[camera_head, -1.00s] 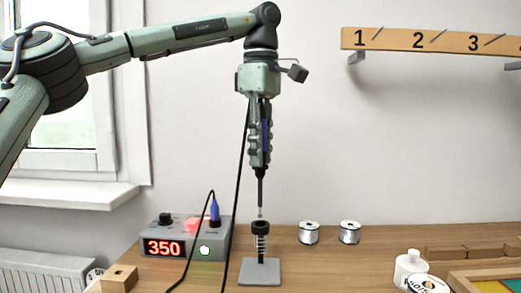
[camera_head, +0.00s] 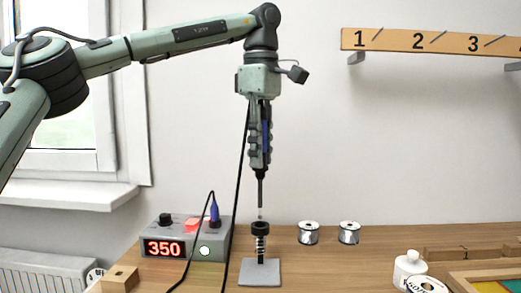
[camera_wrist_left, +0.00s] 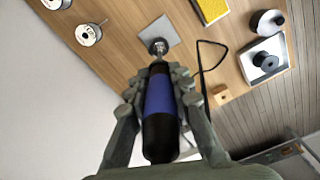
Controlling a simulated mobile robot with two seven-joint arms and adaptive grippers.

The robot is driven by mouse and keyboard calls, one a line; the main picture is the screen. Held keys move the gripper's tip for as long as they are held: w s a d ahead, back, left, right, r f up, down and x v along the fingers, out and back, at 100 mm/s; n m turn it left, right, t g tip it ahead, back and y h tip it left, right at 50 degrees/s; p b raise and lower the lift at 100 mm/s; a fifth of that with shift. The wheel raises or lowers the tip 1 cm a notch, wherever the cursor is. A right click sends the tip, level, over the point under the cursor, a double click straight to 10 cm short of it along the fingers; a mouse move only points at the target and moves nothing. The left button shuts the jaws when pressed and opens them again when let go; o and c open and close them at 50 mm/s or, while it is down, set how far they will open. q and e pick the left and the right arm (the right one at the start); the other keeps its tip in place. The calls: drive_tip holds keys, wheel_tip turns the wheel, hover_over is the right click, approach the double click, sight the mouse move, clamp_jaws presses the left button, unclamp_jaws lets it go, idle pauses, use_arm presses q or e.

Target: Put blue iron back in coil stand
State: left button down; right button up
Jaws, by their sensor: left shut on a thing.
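The blue iron (camera_head: 260,190) hangs upright, tip down, in my left gripper (camera_head: 260,150). The gripper is shut on its blue and black handle, which also shows in the left wrist view (camera_wrist_left: 159,95). The coil stand (camera_head: 260,243) stands on the table below, with a black ring on top, a coil and a grey square base. The iron's tip is just above the ring and about in line with it. In the left wrist view the stand's base (camera_wrist_left: 162,28) shows beyond the iron's far end. My right gripper is not in view.
A grey station (camera_head: 183,262) reading 350 stands left of the stand, with a black cord looping nearby. Two solder spools (camera_head: 308,233) stand to the right at the back. A wooden block (camera_head: 118,278) is at front left. A white pot (camera_head: 409,268) is at the right.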

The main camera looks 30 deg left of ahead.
sight(260, 174)
use_arm(q)
drive_tip(key=shift+p, duration=0.3)
idle(0.4)
drive_tip(key=shift+f, duration=0.6)
idle(0.4)
idle(0.7)
drive_tip(key=shift+f+b, duration=0.75)
drive_tip(key=shift+f, duration=1)
idle(0.9)
drive_tip(key=shift+f+b, duration=0.55)
drive_tip(key=shift+f, duration=1.2)
idle(1.2)
